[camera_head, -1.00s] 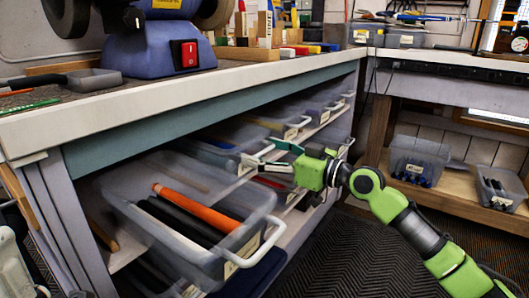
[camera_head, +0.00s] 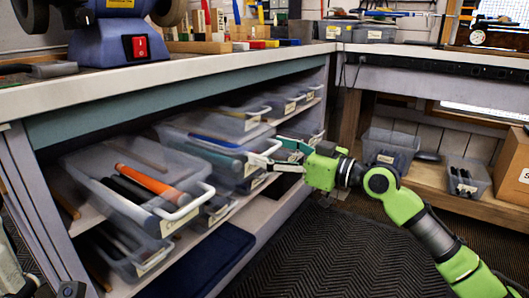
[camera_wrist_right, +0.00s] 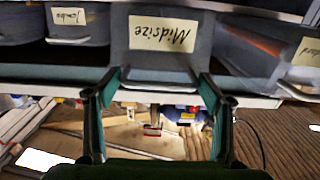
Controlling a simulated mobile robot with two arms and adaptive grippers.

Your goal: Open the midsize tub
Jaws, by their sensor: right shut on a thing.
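The midsize tub (camera_head: 208,139) is a clear plastic tub on the upper shelf under the bench, second from the near end, with dark and blue grips inside. It juts out past the shelf edge. Its "Midsize" label (camera_wrist_right: 160,34) shows upside down in the right wrist view. My right gripper (camera_head: 277,157) is at its front, shut on its white handle (camera_wrist_right: 155,86); in the right wrist view the fingers stand at either side of that handle. The exact contact is hard to see.
An open tub with orange and black grips (camera_head: 120,172) stands nearer on the same shelf, its handle jutting out. Further tubs (camera_head: 232,121) stand beyond, with more tubs below. The dark floor mat (camera_head: 330,250) in front is clear.

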